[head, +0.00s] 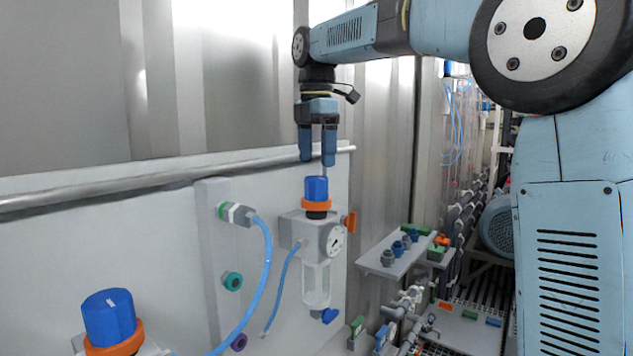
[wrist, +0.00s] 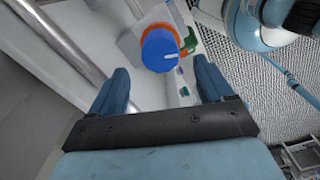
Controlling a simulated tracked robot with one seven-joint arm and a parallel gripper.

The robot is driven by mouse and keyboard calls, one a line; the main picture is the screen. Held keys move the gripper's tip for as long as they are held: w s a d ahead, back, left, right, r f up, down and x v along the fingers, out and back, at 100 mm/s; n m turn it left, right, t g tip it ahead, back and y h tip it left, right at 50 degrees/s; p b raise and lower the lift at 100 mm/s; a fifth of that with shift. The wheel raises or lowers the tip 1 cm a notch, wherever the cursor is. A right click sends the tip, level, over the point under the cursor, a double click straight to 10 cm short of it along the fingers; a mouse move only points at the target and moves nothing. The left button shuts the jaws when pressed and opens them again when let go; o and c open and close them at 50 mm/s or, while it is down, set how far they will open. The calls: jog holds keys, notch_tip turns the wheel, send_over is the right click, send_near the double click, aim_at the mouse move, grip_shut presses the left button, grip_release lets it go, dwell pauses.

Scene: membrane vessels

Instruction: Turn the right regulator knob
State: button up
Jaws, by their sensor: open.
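The right regulator knob (head: 316,189) is blue with an orange collar and sits on top of a grey regulator body (head: 310,230) with a round gauge. My gripper (head: 318,162) points down just above this knob, its two blue fingers apart and empty. In the wrist view the knob (wrist: 160,50) shows from above, beyond and between the open fingers (wrist: 165,80), with a white mark on its top. The fingers do not appear to touch it. A second blue knob (head: 109,316) with an orange collar stands at the lower left of the head view.
A metal rail (head: 150,180) runs along the wall panel behind the knob. Blue hoses (head: 262,275) hang left of the regulator. A grey shelf (head: 385,265) with small fittings is to the right. My arm fills the right side.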

aim_at(317, 177)
jog(key=shift+f, duration=3.2)
jog(key=c, duration=1)
